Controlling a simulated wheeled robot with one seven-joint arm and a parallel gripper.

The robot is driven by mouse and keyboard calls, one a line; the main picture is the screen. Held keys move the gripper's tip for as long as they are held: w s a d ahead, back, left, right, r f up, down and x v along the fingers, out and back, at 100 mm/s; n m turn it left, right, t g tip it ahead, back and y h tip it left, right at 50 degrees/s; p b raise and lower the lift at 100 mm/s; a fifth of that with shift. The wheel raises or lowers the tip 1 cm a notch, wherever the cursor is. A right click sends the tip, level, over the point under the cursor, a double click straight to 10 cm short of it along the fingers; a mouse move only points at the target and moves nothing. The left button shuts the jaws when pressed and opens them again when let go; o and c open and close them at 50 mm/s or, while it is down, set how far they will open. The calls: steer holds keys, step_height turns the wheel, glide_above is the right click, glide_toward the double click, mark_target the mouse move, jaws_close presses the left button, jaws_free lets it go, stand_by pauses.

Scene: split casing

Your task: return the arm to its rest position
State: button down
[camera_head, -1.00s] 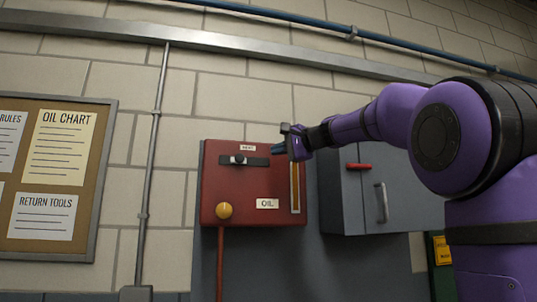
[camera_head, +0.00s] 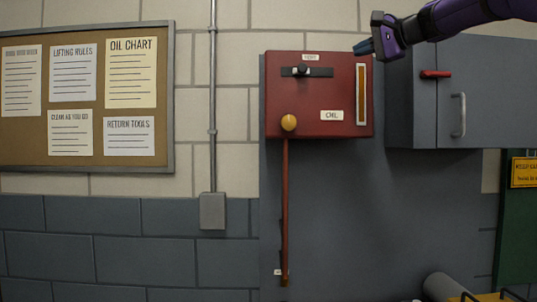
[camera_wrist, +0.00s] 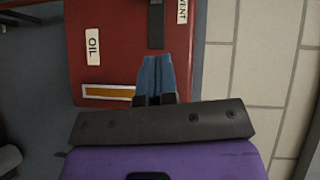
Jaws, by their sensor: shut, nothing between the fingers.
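My purple arm reaches in from the upper right in the head view. My gripper (camera_head: 364,47) is at the upper right corner of the red oil box (camera_head: 345,95), with its blue fingertips near the top of the sight strip. In the wrist view the blue fingers (camera_wrist: 156,75) lie together with nothing between them.
A grey cabinet (camera_head: 485,95) with a red latch (camera_head: 436,74) stands right of the box. A yellow knob (camera_head: 289,122) sits on the box, above a red pipe (camera_head: 285,200). A notice board (camera_head: 85,160) hangs at left.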

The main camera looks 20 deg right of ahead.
steer(key=s+a+f+n+g+h, duration=0.1)
steer(key=s+a+f+n+g, duration=0.1)
steer(key=s+a+f, duration=0.35)
steer(key=s+a+f+n+g+h, duration=0.1)
steer(key=s+a+f+g, duration=0.1)
steer(key=f, duration=0.7)
steer(key=s+a+f+n+g+h, duration=0.1)
steer(key=s+a+f+n+g, duration=0.1)
steer(key=s+a+f, duration=0.35)
steer(key=s+f+n+g+h, duration=0.1)
steer(key=s+f, duration=0.3)
steer(key=f, duration=0.4)
steer(key=s+f+n+g+h, duration=0.1)
steer(key=s+f+n+h, duration=0.1)
steer(key=s+f, duration=0.3)
steer(key=s+f+n+g+h, duration=0.1)
steer(key=s+f+n, duration=0.2)
steer(key=f, duration=0.8)
steer(key=shift+s+d+n+g, duration=0.2)
steer(key=shift+s+n+g, duration=0.15)
steer(key=shift+s, duration=0.85)
steer(key=c, duration=1.8)
jaws_free()
steer(key=shift+c, duration=0.2)
